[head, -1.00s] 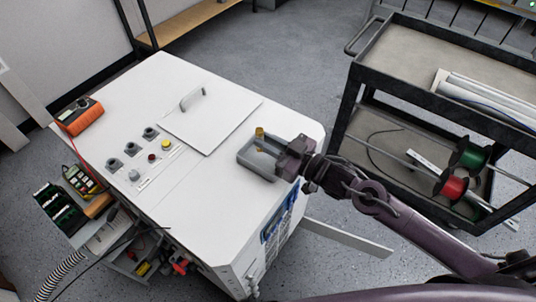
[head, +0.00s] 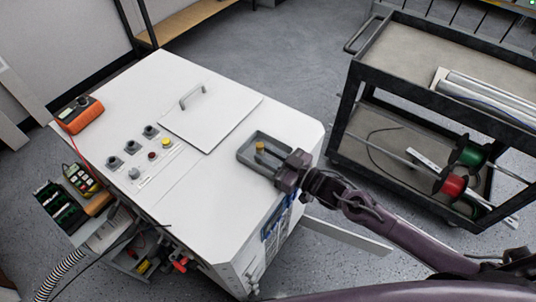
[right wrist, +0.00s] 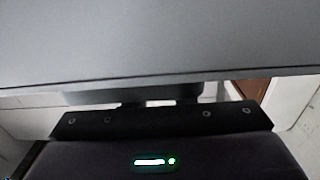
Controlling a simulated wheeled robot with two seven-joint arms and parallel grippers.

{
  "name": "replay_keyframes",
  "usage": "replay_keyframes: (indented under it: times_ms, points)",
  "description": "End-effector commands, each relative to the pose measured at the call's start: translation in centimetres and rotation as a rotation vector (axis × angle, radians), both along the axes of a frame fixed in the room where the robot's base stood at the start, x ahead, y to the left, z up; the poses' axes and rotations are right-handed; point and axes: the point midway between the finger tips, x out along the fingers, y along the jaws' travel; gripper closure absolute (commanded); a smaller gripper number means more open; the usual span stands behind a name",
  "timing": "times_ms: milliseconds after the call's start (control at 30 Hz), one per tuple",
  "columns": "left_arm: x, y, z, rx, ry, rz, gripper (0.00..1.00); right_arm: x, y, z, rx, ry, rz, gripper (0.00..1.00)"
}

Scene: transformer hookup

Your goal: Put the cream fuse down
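The fuse (head: 260,147) shows in the head view as a small upright piece with a yellow-brass top end; its cream body is mostly hidden. My right gripper (head: 264,154) reaches in from the right with its fingertips at the fuse and appears shut on it. The fuse is over or inside the grey tray (head: 243,154) on the white cabinet top; I cannot tell whether its lower end touches the tray floor. The right wrist view shows my dark gripper body (right wrist: 160,150) but neither fingertips nor fuse. My left gripper is not in view.
The white cabinet (head: 190,190) carries a handled lid (head: 210,112), several buttons and an orange meter (head: 80,114). A dark cart (head: 400,50) with a red spool (head: 450,186) and a green spool (head: 470,152) stands at the right. The cabinet top left of the tray is clear.

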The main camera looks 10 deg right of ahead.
Motion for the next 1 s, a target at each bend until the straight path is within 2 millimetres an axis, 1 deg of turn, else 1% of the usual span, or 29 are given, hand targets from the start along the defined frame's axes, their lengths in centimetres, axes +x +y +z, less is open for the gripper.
replay_keyframes:
  times_ms: [33, 100, 333, 433, 467, 567, 700, 800, 1000]
  points:
    - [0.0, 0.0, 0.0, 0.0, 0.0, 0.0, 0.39, 0.0, 0.0, 0.0, 0.0, 0.0, 0.0, 0.7]
    - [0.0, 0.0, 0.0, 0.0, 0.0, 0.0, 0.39, 0.0, 0.0, 0.0, 0.0, 0.0, 0.0, 0.62]
    - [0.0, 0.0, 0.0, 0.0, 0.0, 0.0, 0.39, 0.0, 0.0, 0.1, 0.0, 0.0, 0.0, 0.62]
    - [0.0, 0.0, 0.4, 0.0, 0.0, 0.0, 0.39, 0.0, 0.0, 0.6, 0.0, 0.0, 0.0, 0.62]
    - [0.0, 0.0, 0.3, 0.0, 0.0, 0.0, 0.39, -0.1, -0.2, 0.5, -0.001, 0.001, 0.0, 0.62]
    - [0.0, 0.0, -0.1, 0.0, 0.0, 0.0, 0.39, -1.2, -1.1, 0.1, -0.002, 0.004, -0.001, 0.62]
    - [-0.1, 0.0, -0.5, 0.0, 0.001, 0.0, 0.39, -3.3, -3.2, 0.0, -0.004, 0.004, -0.001, 0.62]
    - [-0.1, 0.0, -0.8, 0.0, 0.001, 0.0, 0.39, -4.9, -4.7, 0.1, -0.003, 0.005, 0.002, 0.62]
    - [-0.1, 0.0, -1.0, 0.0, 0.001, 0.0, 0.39, -7.3, -7.1, 0.2, -0.001, 0.003, 0.0, 0.62]
